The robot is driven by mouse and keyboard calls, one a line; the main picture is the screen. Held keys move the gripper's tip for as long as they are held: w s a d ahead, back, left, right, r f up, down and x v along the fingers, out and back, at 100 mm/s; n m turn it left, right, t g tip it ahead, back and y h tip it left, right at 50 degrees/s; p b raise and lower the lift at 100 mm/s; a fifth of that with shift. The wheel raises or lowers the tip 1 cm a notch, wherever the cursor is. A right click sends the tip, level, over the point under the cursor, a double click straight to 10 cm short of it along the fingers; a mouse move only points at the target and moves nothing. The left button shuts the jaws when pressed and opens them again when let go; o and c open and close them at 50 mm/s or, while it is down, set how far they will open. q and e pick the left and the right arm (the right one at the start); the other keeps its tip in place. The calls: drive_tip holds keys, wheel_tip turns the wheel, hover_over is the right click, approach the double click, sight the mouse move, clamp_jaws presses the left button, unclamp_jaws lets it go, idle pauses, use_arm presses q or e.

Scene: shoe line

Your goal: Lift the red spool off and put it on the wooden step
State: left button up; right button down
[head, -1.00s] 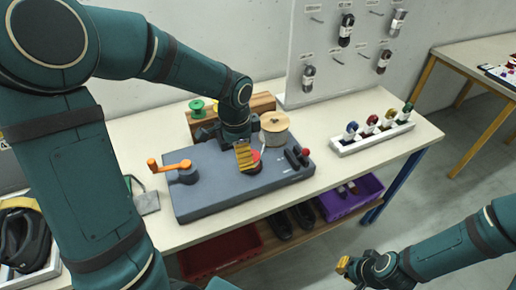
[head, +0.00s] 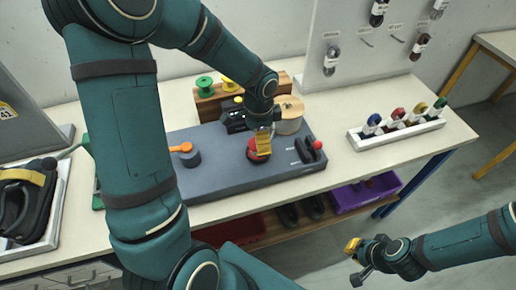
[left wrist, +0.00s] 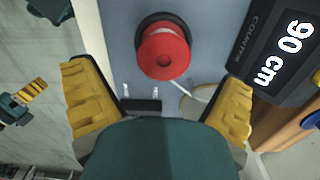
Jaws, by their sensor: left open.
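The red spool (left wrist: 163,52) sits on the grey machine base and shows from above in the left wrist view. In the head view the red spool (head: 251,154) is partly hidden by my left gripper (head: 262,144). In the left wrist view my left gripper (left wrist: 160,103) has its yellow fingers wide apart, with nothing between them; the spool lies beyond the fingertips. The wooden step (head: 208,106) stands behind the machine with a green spool and a yellow spool on it. My right gripper (head: 353,246) is away from the bench at the lower right; its jaw state is unclear.
The grey machine (head: 220,180) has an orange crank and a counter reading "90 cm" (left wrist: 285,50). A light-coloured wooden roll (head: 289,122) stands close right of my left gripper. A pegboard rises behind.

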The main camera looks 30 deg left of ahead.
use_arm(q)
drive_tip(key=shift+w+a+f+b, duration=0.1)
drive_tip(key=shift+f+b, duration=0.2)
drive_tip(key=shift+f, duration=1.1)
drive_tip(key=shift+w+f+b, duration=0.1)
drive_tip(key=shift+f+b, duration=0.15)
drive_tip(key=shift+f, duration=1.1)
drive_tip(key=shift+r, duration=0.1)
drive_tip(key=c, duration=1.4)
